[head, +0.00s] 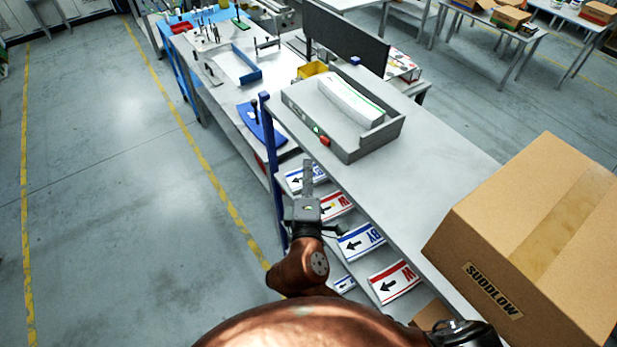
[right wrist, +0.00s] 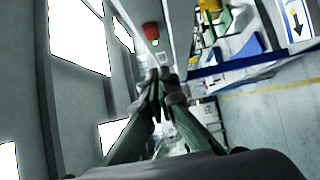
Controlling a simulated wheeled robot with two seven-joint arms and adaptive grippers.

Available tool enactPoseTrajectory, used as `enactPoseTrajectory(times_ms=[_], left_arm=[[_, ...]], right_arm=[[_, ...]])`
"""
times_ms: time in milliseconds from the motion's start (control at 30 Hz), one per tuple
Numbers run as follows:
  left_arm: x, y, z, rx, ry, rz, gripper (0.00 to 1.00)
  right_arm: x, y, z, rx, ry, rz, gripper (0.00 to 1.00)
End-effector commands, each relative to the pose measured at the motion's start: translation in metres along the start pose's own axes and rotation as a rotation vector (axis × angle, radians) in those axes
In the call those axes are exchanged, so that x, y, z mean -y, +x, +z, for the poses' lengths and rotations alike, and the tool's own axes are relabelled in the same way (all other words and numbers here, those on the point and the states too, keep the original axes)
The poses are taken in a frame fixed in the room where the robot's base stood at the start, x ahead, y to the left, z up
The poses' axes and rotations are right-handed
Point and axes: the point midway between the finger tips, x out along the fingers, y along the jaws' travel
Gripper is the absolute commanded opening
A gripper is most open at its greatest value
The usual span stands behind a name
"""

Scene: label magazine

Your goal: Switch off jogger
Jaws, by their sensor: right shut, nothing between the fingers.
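The jogger (head: 362,150) is a grey tray-like machine on the light grey bench, with a white stack of paper (head: 350,101) lying in it. A red switch (head: 325,141) sits on its front side, with a small green spot to its left. My right gripper (head: 307,166) is shut and empty, just in front of and below the switch, apart from it in the head view. In the right wrist view the shut fingertips (right wrist: 160,76) point toward the red switch (right wrist: 151,35), with a small gap showing.
A large cardboard box (head: 530,240) stands on the bench at the right. Sloped shelves with several arrow labels (head: 361,242) lie below the bench edge, close to my right arm. A blue post (head: 271,160) stands left of the gripper. The floor at left is clear.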

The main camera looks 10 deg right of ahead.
Motion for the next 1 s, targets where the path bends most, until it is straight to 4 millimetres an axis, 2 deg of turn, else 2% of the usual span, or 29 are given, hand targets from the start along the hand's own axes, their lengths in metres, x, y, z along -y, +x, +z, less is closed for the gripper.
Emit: enactPoseTrajectory(times_ms=[33,200,400,1000], left_arm=[[0.000,-0.004,-0.004,-0.005,0.000,0.000,0.40],[0.001,-0.009,-0.007,-0.009,0.001,0.000,0.40],[0.001,-0.015,-0.007,-0.008,0.001,0.000,0.40],[0.001,-0.018,-0.002,-0.001,0.000,0.000,0.40]], right_arm=[[-0.002,0.011,0.000,0.001,-0.003,0.002,0.00],[-0.002,0.043,0.004,0.002,-0.003,0.000,0.00],[-0.001,0.060,0.022,0.000,-0.002,-0.001,0.00],[0.001,0.068,0.028,0.029,0.002,-0.003,0.00]])
